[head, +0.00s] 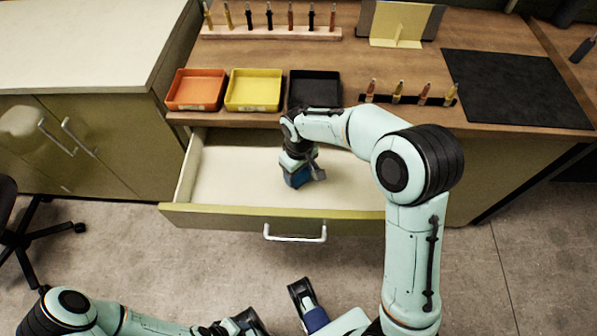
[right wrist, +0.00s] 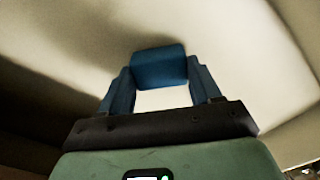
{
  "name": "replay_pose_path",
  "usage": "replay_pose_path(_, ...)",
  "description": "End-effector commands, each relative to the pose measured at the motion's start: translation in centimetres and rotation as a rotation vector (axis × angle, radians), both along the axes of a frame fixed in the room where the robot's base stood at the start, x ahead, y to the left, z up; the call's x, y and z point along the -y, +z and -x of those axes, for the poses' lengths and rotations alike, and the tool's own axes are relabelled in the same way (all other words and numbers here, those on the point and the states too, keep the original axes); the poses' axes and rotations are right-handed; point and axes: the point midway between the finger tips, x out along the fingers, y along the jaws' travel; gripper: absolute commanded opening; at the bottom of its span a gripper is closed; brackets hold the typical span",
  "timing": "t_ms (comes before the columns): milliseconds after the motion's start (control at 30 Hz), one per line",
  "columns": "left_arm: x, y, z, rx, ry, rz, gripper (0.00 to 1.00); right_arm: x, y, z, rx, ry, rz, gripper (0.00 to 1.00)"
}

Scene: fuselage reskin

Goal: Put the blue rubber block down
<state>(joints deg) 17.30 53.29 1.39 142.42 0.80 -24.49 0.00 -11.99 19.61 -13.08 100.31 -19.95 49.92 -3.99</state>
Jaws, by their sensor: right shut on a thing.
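My right gripper (head: 300,174) reaches down into the open drawer (head: 230,180). In the right wrist view, its two blue fingers (right wrist: 160,88) are shut on the blue rubber block (right wrist: 159,66), which sits between the fingertips. The block also shows as a small blue patch at the gripper's lower end in the head view (head: 298,181). The block is low over the pale drawer floor; I cannot tell whether it touches it. My left gripper (head: 242,322) is partly in view at the bottom edge, and its jaw opening is unclear.
The drawer's inside looks otherwise empty, with bare floor left of my gripper. On the bench above stand an orange tray (head: 196,90), a yellow tray (head: 254,90) and a black tray (head: 315,89). A tool rack (head: 410,99) and a black mat (head: 515,88) are to the right.

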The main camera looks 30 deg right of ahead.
Motion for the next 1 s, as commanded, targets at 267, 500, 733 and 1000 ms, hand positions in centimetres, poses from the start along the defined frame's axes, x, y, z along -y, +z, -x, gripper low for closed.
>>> replay_pose_path(267, 0.0, 0.0, 0.0, 0.001, 0.000, 0.000, 0.43, 0.0, -0.3, 0.0, -0.001, 0.000, 0.000, 0.70)
replay_pose_path(500, 0.0, 0.0, 0.0, 0.001, 0.000, 0.000, 0.43, 0.0, -0.3, 0.0, 0.000, 0.000, 0.000, 0.89)
replay_pose_path(733, 0.0, 0.2, 0.1, -0.002, -0.001, 0.001, 0.43, 0.0, 0.7, -0.1, 0.003, 0.000, -0.001, 0.89)
replay_pose_path(1000, 0.0, 1.1, 0.5, -0.016, -0.004, 0.003, 0.43, 0.0, 6.1, -0.1, 0.006, 0.000, 0.000, 0.89)
